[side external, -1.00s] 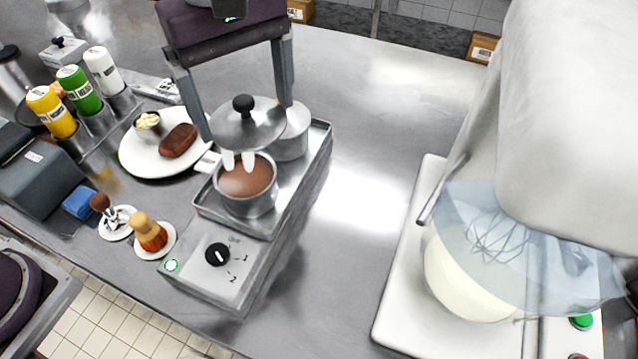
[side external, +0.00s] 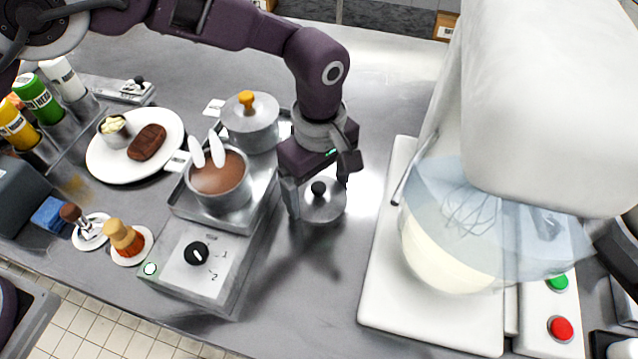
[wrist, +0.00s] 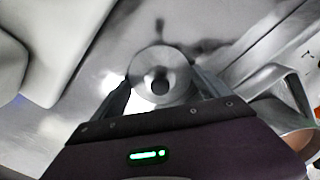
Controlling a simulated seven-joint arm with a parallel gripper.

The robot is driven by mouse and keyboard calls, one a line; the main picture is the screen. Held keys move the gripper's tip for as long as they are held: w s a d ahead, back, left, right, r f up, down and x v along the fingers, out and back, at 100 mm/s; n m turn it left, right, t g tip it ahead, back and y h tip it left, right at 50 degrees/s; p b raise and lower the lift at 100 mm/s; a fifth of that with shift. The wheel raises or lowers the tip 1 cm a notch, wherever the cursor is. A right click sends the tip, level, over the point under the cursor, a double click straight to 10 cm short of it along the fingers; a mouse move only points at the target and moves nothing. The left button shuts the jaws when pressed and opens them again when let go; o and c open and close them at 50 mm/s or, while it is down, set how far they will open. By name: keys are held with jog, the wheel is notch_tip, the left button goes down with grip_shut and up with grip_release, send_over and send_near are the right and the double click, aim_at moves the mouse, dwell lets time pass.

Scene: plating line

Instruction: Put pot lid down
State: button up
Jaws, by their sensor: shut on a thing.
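The pot lid (side external: 326,210) is a round metal lid with a black knob, in the clear stretch between the hot plate and the mixer. My gripper (side external: 319,198) is shut on the lid, with a finger at either side of its rim. The lid looks roughly level; a dark shadow or reflection lies apart from it on the counter, and I cannot tell if it touches. In the wrist view the lid (wrist: 148,91) sits between the fingers (wrist: 163,95). The uncovered pot (side external: 232,198) holds brown sauce and stands on the hot plate.
A second pot with a yellow-knobbed lid (side external: 250,112) stands behind the sauce pot. The hot plate (side external: 205,262) is left of my gripper and the white mixer (side external: 385,290) is right. Bare counter (side external: 295,300) lies in front. A plate (side external: 103,165) and bottles are farther left.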

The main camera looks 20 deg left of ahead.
aim_at(319, 186)
jog(key=o, duration=1.2)
jog(key=shift+f, duration=0.1)
jog(key=shift+c, duration=0.2)
notch_tip(319, 186, up, 12)
jog(key=shift+r, duration=0.2)
jog(key=s+a+r+m+t+h, duration=0.1)
jog(key=s+a+r+m+t, duration=0.15)
jog(key=a+r, duration=0.65)
jog(key=s+a+r+m+t, duration=0.1)
jog(key=s+a+r+m, duration=0.4)
jog(key=a, duration=0.8)
jog(key=s+a+f+m+t, duration=0.1)
jog(key=s+a+f+m, duration=0.1)
jog(key=s+a, duration=0.2)
jog(key=s+a+f+m+t+y, duration=0.1)
jog(key=s+a, duration=0.4)
jog(key=s, duration=0.4)
jog(key=shift+s+f+m, duration=0.35)
jog(key=shift+s+f, duration=0.05)
